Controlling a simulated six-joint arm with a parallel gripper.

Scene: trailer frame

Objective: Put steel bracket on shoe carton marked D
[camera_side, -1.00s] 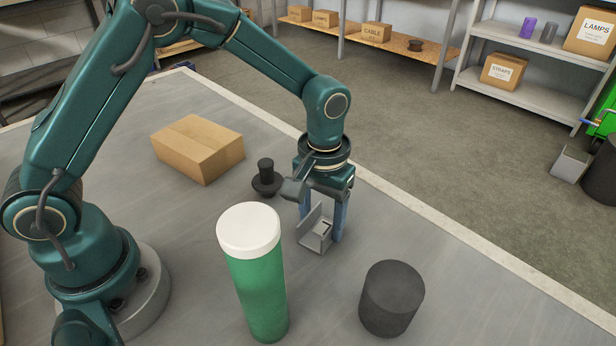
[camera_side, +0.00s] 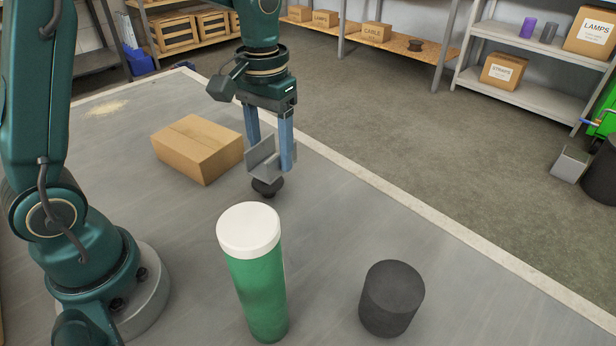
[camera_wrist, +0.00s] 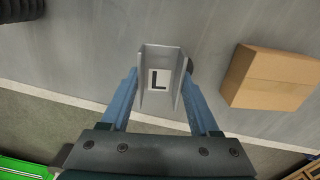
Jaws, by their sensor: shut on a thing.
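My gripper (camera_side: 268,150) is shut on the steel bracket (camera_side: 262,160), a grey channel-shaped piece. In the side view the bracket is held up in the air and overlaps the dark knobbed object behind or below it. In the wrist view the bracket (camera_wrist: 172,82) sits between my blue fingers, with a white label reading "L" on its inner face. A plain brown carton (camera_side: 198,148) lies on the table to the left of my gripper in the side view. It also shows at the right in the wrist view (camera_wrist: 270,80). No letter D is visible on the faces shown.
A green cylinder with a white cap (camera_side: 256,275) stands at the front. A black cylinder (camera_side: 391,298) stands to its right. The dark knobbed object (camera_side: 267,188) is partly hidden under the bracket. Bare table lies between them. Shelves with boxes are at the back.

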